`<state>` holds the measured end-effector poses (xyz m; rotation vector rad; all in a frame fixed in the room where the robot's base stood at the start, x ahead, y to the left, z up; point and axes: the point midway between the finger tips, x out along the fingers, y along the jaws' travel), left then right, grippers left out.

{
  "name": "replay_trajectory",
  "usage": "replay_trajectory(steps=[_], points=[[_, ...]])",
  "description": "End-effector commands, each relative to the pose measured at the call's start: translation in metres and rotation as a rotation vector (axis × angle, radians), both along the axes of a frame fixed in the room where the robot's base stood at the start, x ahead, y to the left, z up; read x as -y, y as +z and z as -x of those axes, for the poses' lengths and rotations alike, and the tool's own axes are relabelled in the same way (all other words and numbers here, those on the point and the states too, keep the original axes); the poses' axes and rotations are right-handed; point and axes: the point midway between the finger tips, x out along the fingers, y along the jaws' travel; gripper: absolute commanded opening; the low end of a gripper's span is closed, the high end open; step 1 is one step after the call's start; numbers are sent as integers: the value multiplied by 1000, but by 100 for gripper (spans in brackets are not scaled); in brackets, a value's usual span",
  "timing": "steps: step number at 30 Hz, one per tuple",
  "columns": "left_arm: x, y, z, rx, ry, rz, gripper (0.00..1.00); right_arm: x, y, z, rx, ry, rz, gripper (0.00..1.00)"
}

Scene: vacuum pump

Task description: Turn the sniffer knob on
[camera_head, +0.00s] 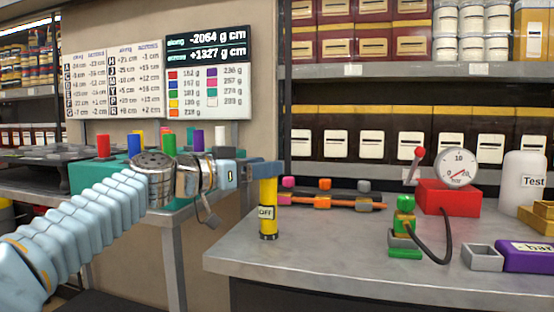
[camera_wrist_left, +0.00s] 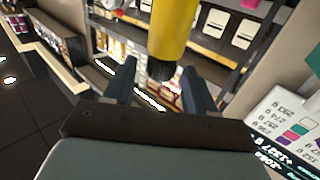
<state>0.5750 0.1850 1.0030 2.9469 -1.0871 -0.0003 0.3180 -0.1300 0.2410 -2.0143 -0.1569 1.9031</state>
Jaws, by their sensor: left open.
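The sniffer (camera_head: 268,214) is a yellow upright cylinder with an "OFF" label and a dark band at its foot. It appears to stand at the left end of the grey bench. My left gripper (camera_head: 264,172) is at its top and hides that end in the head view. In the left wrist view the yellow body (camera_wrist_left: 173,30) ends in a black knob (camera_wrist_left: 161,69). The knob lies between the two spread fingers of my left gripper (camera_wrist_left: 158,84), with a visible gap on each side. My right gripper is not in view.
The bench (camera_head: 310,250) is bare in front. On it are a rack with coloured knobs (camera_head: 325,202), a green fitting with a black hose (camera_head: 404,222), a red gauge box (camera_head: 437,197), a white "Test" bottle (camera_head: 522,182) and a purple block (camera_head: 525,256).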

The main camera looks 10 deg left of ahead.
Motion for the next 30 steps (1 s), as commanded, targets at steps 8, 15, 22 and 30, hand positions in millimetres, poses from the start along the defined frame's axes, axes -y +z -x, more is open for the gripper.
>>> replay_trajectory(steps=[8,15,22,30], points=[[23,1,-27,1,0,-1,56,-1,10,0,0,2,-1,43],[26,0,-30,1,1,-1,56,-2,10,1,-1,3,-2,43],[25,0,-30,1,1,-1,34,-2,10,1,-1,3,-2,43],[25,0,-30,1,1,-1,4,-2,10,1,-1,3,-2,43]])
